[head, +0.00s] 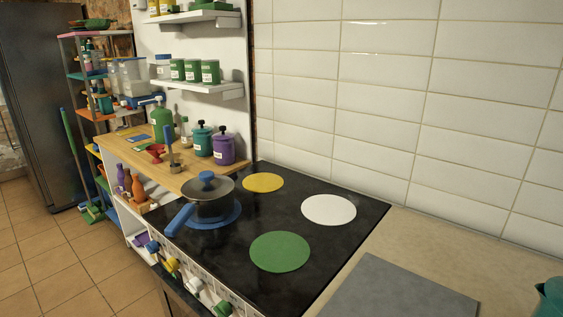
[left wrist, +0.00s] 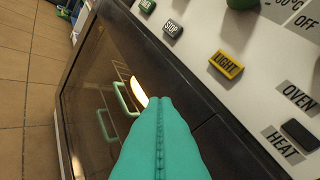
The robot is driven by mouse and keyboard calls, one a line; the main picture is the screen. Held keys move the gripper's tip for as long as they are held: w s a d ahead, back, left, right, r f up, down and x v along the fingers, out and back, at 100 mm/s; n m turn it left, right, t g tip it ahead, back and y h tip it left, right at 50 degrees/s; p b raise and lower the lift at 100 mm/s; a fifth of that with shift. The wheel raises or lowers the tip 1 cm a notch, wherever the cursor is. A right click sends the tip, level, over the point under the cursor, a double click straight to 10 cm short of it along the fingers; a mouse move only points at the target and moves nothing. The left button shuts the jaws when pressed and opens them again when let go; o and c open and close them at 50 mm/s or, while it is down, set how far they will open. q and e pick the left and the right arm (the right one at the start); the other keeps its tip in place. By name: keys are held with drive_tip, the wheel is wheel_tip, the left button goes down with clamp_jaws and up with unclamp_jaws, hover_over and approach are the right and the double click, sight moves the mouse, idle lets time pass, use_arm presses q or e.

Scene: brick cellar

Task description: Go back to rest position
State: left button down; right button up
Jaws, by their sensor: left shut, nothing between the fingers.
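My left gripper (left wrist: 158,101) shows in the left wrist view as two teal fingers pressed together, with nothing between them. Yellow LIGHT (left wrist: 226,65) and grey STOP (left wrist: 173,28) buttons are on the panel, apart from the fingers. Neither gripper is recognisable in the head view. My right gripper is not in view.
A blue-handled pan with a lid (head: 208,192) stands on the blue burner of the black cooktop (head: 328,239). A wooden shelf (head: 186,176) with jars is behind it. A grey board (head: 399,288) lies on the counter. A teal object (head: 549,298) is cut off at right.

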use_arm(q)
drive_tip(key=s+a+f+m+g+h, duration=0.1)
drive_tip(key=s+f+m+g, duration=0.3)
drive_tip(key=s+f, duration=0.55)
drive_tip(key=s+f+m+g+h, duration=0.25)
drive_tip(key=s+f, duration=0.35)
drive_tip(key=f, duration=0.6)
drive_tip(key=s+a+f+m+g+y, duration=0.1)
drive_tip(key=s+a+f+g, duration=0.3)
drive_tip(key=s, duration=0.7)
drive_tip(key=s+a+f+m+g+y+p, duration=0.1)
drive_tip(key=s+a+f+m+g+y, duration=0.1)
drive_tip(key=s, duration=1)
wheel_tip(320, 180, down, 3)
drive_tip(key=shift+a+f+m+g, duration=0.15)
drive_tip(key=shift+a+m+g, duration=0.5)
drive_tip(key=shift+a+g, duration=0.4)
drive_tip(key=shift+w+d, duration=0.15)
